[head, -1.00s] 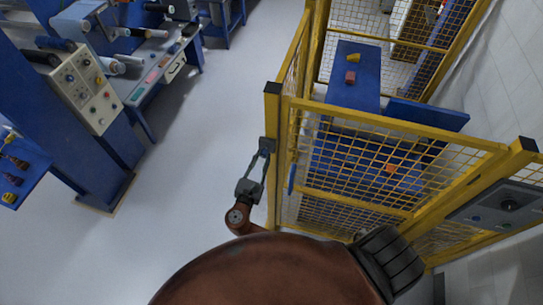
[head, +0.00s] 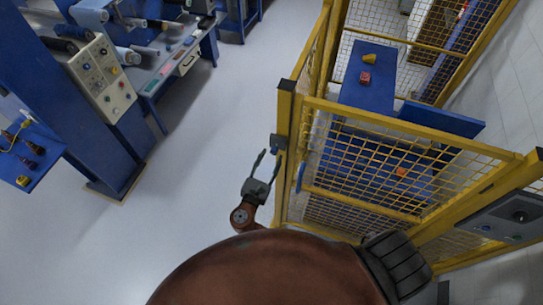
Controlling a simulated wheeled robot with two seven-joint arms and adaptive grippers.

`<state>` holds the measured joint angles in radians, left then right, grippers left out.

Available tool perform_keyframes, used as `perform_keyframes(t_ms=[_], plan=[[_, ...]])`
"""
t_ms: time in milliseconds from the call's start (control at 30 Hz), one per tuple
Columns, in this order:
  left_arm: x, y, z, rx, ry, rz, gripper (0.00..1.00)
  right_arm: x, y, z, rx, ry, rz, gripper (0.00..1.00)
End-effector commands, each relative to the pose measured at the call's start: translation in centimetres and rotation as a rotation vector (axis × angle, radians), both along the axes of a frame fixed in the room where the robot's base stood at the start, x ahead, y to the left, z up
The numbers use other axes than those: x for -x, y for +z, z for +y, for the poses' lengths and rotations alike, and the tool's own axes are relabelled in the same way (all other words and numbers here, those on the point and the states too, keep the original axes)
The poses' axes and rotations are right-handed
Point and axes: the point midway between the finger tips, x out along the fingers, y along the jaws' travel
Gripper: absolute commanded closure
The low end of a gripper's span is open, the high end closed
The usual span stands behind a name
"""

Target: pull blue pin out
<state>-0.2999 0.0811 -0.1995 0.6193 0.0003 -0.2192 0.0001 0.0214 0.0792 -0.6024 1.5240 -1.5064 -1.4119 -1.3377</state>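My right gripper (head: 271,155) is beside the yellow post of the mesh fence. Its two grey fingers are spread and nothing shows between them. Just above its fingertips, a small dark blue-grey block (head: 278,142) sits on the post; the right fingertip is very close to it, and I cannot tell whether they touch. A thin blue upright piece (head: 301,177) shows on the fence just right of the gripper. I cannot tell which of these is the blue pin. My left gripper is not in view.
The yellow mesh fence (head: 405,114) encloses a blue table (head: 367,97) with a yellow piece (head: 369,59) and a red piece (head: 365,77). A grey control panel (head: 506,217) is at right. Blue machinery (head: 50,110) stands left. The floor (head: 205,150) between is clear.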

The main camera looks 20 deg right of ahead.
Motion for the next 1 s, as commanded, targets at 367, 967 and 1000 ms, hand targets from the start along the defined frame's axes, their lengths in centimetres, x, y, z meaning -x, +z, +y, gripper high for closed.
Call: perform_keyframes(t_ms=[367, 967, 1000], plan=[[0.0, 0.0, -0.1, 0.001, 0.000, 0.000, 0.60, 5.3, -0.1, 5.6, -0.003, 0.001, 0.003, 0.62], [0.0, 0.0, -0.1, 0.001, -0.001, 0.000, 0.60, 7.2, 0.0, 7.6, 0.001, 0.000, 0.001, 0.62], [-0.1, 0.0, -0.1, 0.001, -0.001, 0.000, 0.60, 7.2, 0.0, 7.6, 0.001, 0.001, 0.001, 0.62]])
